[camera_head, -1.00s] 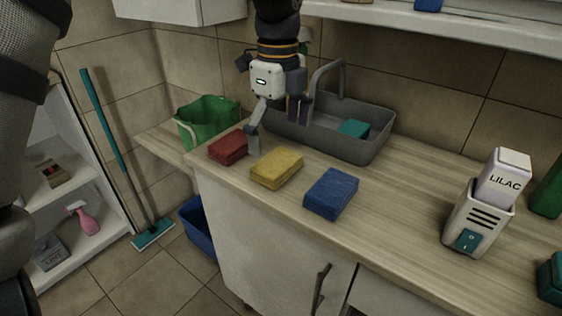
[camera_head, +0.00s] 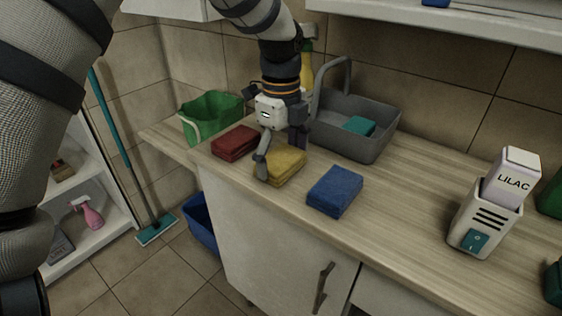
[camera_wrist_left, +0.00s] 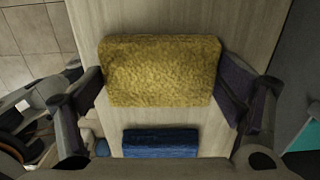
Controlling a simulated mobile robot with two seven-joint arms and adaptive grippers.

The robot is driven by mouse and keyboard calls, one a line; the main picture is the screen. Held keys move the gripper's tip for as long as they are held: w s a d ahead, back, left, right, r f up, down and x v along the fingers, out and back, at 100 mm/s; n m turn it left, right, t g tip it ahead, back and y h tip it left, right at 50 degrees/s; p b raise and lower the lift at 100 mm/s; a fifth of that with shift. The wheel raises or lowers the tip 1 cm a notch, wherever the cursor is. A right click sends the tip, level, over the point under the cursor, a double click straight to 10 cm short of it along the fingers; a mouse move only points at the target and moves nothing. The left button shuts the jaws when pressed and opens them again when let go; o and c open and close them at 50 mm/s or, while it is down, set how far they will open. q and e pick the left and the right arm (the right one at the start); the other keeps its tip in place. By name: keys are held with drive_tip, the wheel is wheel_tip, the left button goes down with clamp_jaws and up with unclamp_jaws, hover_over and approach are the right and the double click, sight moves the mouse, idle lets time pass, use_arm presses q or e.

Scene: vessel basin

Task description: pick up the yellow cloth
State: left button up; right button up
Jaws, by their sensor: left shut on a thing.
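The yellow cloth (camera_head: 286,167) is a folded, thick rectangular pad on the wooden counter, between the red and blue cloths. It also shows in the left wrist view (camera_wrist_left: 160,70), filling the space between the fingers. My left gripper (camera_head: 280,155) reaches down over the cloth from above and is shut on it, one finger at each end. In the head view the gripper hides part of the cloth's far side. I cannot tell any gap between cloth and counter. My right gripper is not in view.
A red cloth (camera_head: 235,143) lies left of the yellow one, a blue cloth (camera_head: 335,191) right of it. Behind are a grey basin (camera_head: 365,148) with a teal block and a green bucket (camera_head: 215,118). A LILAC container (camera_head: 512,178) stands in a holder at right. Counter between is clear.

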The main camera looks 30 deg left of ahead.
sight(282, 159)
use_arm(q)
drive_tip(key=shift+r, duration=0.1)
drive_tip(key=r, duration=0.4)
drive_tip(key=shift+s+d, duration=0.2)
drive_tip(key=s+r, duration=0.1)
drive_tip(key=s+d+r+p, duration=0.1)
drive_tip(key=r, duration=0.1)
drive_tip(key=s+d+r, duration=0.1)
drive_tip(key=r, duration=0.1)
drive_tip(key=shift+s+d+r+p, duration=0.1)
drive_tip(key=shift+d+r+p, duration=0.05)
drive_tip(key=shift+p, duration=0.2)
drive_tip(key=s+d+r, duration=0.3)
drive_tip(key=s+d, duration=0.2)
drive_tip(key=s, duration=0.2)
drive_tip(key=shift+s+d+r, duration=0.25)
drive_tip(key=shift+s+d, duration=0.05)
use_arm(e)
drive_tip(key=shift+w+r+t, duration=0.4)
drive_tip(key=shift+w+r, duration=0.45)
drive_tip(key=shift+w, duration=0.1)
